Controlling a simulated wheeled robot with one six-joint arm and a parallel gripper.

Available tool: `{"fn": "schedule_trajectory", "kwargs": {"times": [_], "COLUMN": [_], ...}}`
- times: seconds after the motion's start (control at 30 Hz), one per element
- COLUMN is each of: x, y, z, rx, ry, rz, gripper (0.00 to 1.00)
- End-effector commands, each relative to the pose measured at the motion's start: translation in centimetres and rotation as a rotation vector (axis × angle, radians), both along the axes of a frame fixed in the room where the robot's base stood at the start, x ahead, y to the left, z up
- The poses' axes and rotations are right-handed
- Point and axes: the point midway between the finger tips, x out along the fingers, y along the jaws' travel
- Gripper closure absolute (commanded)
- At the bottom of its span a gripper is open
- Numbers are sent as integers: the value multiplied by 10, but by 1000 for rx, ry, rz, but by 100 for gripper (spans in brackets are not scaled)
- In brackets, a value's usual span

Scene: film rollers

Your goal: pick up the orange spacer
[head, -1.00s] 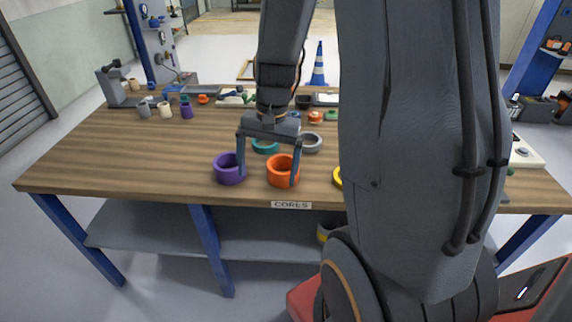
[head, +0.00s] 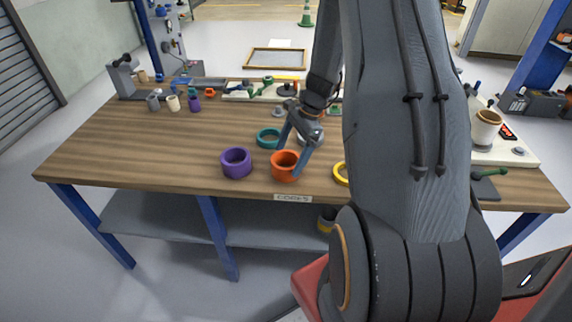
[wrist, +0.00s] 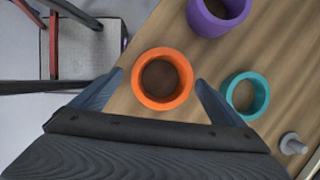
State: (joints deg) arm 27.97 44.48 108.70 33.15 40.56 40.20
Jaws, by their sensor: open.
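The orange spacer (head: 285,167) is a short, thick ring standing on the wooden table near its front edge, above the CORES label. In the wrist view the orange spacer (wrist: 162,79) lies ahead of and between my fingertips. My gripper (head: 296,148) is open, tilted, with its fingers at the spacer's right and far side in the head view. In the wrist view my gripper (wrist: 160,82) has one finger to each side of the ring. I cannot tell whether a finger touches it.
A purple ring (head: 236,163) stands left of the spacer and a teal ring (head: 268,138) behind it. A yellow ring (head: 341,173) is partly hidden by my arm. The wooden table (head: 130,150) is clear at the left.

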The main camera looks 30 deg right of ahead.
Motion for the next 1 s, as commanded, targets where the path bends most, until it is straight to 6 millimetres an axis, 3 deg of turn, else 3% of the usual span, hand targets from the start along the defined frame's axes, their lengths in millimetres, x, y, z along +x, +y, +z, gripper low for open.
{"fn": "schedule_trajectory", "kwargs": {"times": [0.3,0.6,0.9,1.0], "x": [4,5,5,5], "y": [10,11,11,11], "z": [-30,-33,-33,-33], "rx": [-1,-1,-1,-1], "ry": [0,-1,-1,-1], "rz": [2,2,2,2], "gripper": [6,8,56,56]}}
